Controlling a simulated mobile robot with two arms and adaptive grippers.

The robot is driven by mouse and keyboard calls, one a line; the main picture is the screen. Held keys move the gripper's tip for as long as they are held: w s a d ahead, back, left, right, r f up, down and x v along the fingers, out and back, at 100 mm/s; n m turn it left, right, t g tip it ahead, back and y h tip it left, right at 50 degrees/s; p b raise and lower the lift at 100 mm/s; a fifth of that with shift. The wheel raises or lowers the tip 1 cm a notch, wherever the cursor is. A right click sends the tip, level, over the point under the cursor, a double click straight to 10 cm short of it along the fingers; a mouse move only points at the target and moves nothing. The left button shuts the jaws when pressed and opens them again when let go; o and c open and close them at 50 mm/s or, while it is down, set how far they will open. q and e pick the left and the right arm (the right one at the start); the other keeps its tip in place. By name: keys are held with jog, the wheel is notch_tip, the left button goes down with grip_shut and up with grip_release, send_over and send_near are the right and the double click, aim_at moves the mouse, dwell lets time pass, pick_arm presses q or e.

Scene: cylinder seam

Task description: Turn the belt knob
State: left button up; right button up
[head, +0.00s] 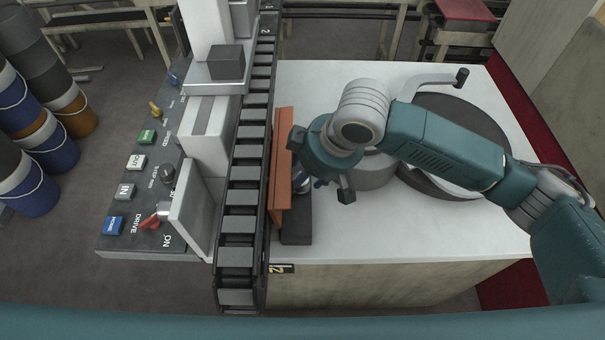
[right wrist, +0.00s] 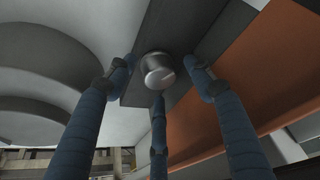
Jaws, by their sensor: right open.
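A silver round knob (right wrist: 158,70) sticks up from a dark grey block (right wrist: 188,55) beside an orange guard in the right wrist view. The three blue fingers of my right gripper (right wrist: 158,88) are open and spread around the knob, with no clear contact. In the head view my right gripper (head: 318,182) hangs over the dark block (head: 297,220), and my wrist hides most of the knob. No label on this knob is readable. My left gripper is in neither view.
The orange guard (head: 281,165) and black conveyor belt (head: 238,225) stand close left of the gripper. A control panel (head: 125,225) with coloured buttons and a red switch (head: 149,221) lies further left. A round drum with a crank (head: 435,80) stands right. The white tabletop (head: 400,235) is clear in front.

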jog(key=shift+f, duration=0.1)
jog(key=c, duration=1.1)
jog(key=shift+w+r+n+g+y+p, duration=0.1)
jog(key=shift+r+n+g+y+p, duration=0.25)
jog(key=shift+n+p, duration=0.85)
jog(key=n+g+p, duration=0.1)
jog(key=n+p, duration=0.1)
jog(key=shift+w+p, duration=0.15)
jog(key=shift+p, duration=0.15)
jog(key=shift+a+n+g+p, duration=0.15)
jog(key=shift+n+g+p, duration=0.3)
jog(key=shift+n, duration=0.75)
jog(key=shift+f+n+g, duration=0.15)
jog(key=shift+n+g, duration=0.35)
jog(key=shift+n, duration=0.7)
